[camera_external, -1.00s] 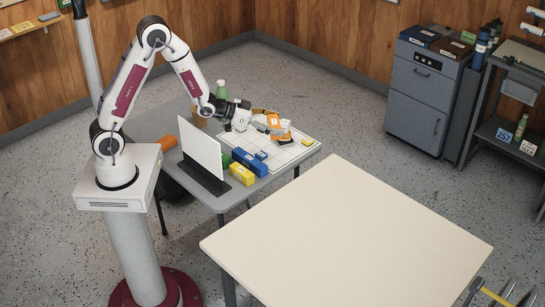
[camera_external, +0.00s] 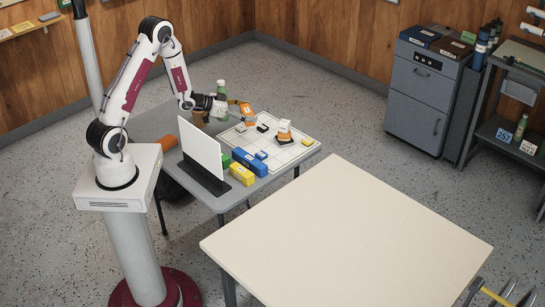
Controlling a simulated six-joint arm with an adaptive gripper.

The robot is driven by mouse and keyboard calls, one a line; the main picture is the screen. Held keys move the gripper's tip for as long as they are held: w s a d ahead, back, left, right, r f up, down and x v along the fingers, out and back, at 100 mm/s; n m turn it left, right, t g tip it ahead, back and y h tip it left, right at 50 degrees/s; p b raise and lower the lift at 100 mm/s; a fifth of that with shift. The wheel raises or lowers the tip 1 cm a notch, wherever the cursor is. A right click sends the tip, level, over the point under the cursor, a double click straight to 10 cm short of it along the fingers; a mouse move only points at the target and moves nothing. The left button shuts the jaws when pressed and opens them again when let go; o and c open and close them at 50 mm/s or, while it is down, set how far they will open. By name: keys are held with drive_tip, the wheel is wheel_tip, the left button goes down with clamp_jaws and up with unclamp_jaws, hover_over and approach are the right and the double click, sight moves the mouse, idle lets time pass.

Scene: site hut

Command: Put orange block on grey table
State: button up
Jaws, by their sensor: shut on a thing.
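My gripper (camera_external: 240,112) is shut on the orange block (camera_external: 247,109), which carries a small white mark. It holds the block over the far left part of the white gridded board on the grey table (camera_external: 150,127). The block looks slightly above the board, but the exact gap cannot be told. Part of the block is hidden by the fingers. The grey table stands behind the large cream table.
On the board (camera_external: 285,155) stand an orange-and-white piece (camera_external: 285,131), a black block (camera_external: 262,128) and a small yellow block (camera_external: 307,142). A white upright panel (camera_external: 200,150), blue box (camera_external: 250,162), yellow box (camera_external: 242,175) and green bottle (camera_external: 222,87) are near. The cream table (camera_external: 345,230) is bare.

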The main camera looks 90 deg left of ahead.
drive_tip(key=s+a+f, duration=0.3)
drive_tip(key=s+a, duration=0.3)
drive_tip(key=s, duration=0.3)
drive_tip(key=shift+s+a+f+n+y, duration=0.2)
drive_tip(key=shift+s+a+n+y, duration=0.05)
drive_tip(key=shift+a+n+y, duration=0.15)
hover_over(229, 136)
drive_tip(key=shift+d+f, duration=0.1)
drive_tip(key=shift+f, duration=2.85)
drive_tip(key=shift+f, duration=2.05)
drive_tip(key=shift+f, duration=0.15)
drive_tip(key=o, duration=1.3)
